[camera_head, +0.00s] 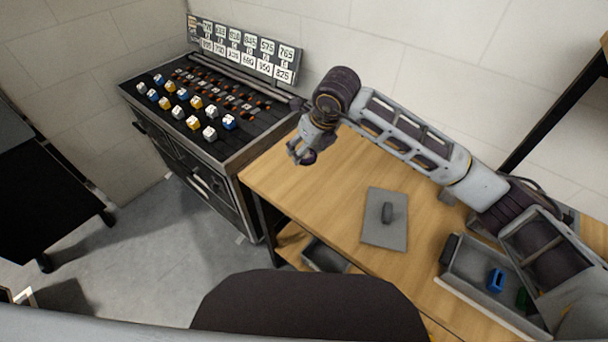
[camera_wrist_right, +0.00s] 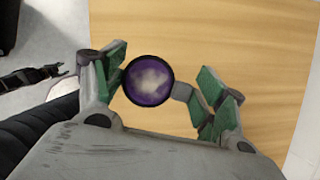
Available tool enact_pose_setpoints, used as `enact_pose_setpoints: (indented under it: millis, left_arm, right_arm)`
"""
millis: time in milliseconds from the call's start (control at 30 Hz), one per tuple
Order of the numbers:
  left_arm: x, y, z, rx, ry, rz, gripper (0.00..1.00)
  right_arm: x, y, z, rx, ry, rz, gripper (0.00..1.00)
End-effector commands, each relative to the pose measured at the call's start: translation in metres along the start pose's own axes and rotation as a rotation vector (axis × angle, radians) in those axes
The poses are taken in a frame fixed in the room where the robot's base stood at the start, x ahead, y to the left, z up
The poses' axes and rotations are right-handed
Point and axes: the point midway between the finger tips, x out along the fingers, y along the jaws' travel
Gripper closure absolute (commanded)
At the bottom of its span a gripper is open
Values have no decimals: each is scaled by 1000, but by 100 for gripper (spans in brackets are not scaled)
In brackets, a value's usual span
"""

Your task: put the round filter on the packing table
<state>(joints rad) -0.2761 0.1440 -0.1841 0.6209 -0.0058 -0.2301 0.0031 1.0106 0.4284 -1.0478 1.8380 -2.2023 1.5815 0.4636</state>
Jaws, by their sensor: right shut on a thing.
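The round filter (camera_wrist_right: 149,81) is a small disc with a dark rim and a cloudy purple face. My right gripper (camera_wrist_right: 150,85) is shut on it, with a green-padded finger on each side. In the head view my right gripper (camera_head: 303,154) and the purple-dark filter (camera_head: 309,157) appear over the far left part of the wooden table (camera_head: 315,200), which I take as the packing table. Wood shows behind the filter in the wrist view. The height above the wood is hard to judge. My left gripper is not seen in the head view.
A grey tray (camera_head: 462,268) with blue and green pieces stands at the right. A black rack (camera_head: 205,150) with coloured cubes and a number board stands left of the table. Bare wood surrounds the plate.

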Motion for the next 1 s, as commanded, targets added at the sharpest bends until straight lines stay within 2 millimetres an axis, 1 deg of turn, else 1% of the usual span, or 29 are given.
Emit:
enact_pose_setpoints:
  millis: [200, 700, 1000]
  left_arm:
    - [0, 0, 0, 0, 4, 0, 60]
    - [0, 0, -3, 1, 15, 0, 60]
    - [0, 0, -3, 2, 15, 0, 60]
  right_arm:
    - [3, -6, -5, -50, 1, 23, 49]
    - [3, -11, -11, -215, -1, 90, 49]
    - [3, -11, -11, -234, 0, 98, 49]
